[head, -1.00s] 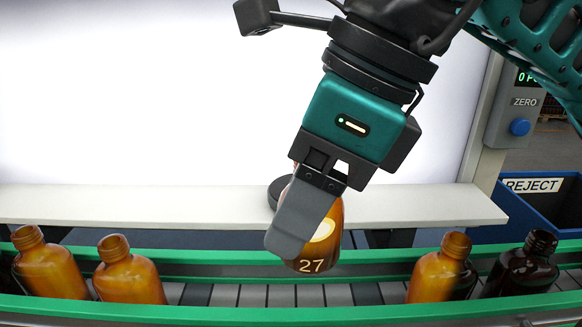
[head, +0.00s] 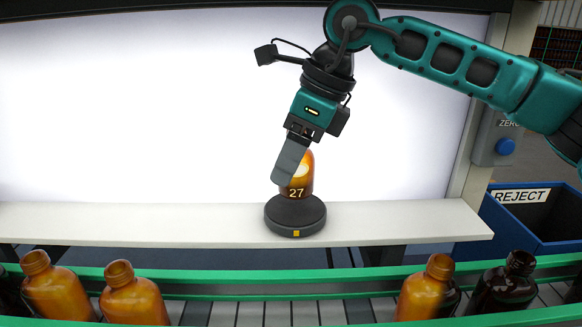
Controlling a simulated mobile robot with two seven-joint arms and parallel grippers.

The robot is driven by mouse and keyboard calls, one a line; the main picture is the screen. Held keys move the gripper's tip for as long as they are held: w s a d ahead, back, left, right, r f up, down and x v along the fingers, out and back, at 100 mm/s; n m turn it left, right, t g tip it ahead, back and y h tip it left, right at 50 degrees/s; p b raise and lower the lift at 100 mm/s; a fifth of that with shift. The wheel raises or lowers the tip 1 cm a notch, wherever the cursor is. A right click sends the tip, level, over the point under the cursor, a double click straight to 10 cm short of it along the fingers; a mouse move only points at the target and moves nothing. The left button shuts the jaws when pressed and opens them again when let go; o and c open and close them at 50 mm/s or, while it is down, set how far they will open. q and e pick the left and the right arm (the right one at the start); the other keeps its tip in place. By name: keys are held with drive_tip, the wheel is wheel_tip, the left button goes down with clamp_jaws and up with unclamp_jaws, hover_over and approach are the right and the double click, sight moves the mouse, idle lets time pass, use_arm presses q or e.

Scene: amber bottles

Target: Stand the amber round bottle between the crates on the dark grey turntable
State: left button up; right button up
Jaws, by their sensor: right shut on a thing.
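An amber round bottle (head: 297,187) marked 27 is held by my right gripper (head: 291,166), which is shut on its upper part. The near finger covers the bottle's left side, and its neck is hidden. The bottle looks about upright, with its lower end at the top of the dark grey turntable (head: 294,219); I cannot tell whether it touches. The turntable is a low round disc with a yellow square on its front, on a white shelf. My left gripper is not in view. No pair of crates shows.
The white shelf (head: 130,220) is bare either side of the turntable, before a bright panel (head: 130,110). In front, a green-railed conveyor (head: 250,312) carries amber bottles (head: 135,300) and a darker bottle (head: 503,290). A blue REJECT bin (head: 545,220) stands at right.

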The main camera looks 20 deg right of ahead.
wheel_tip(320, 180, down, 2)
drive_tip(key=shift+f, duration=0.3)
drive_tip(key=shift+f, duration=0.15)
drive_tip(key=o, duration=1.1)
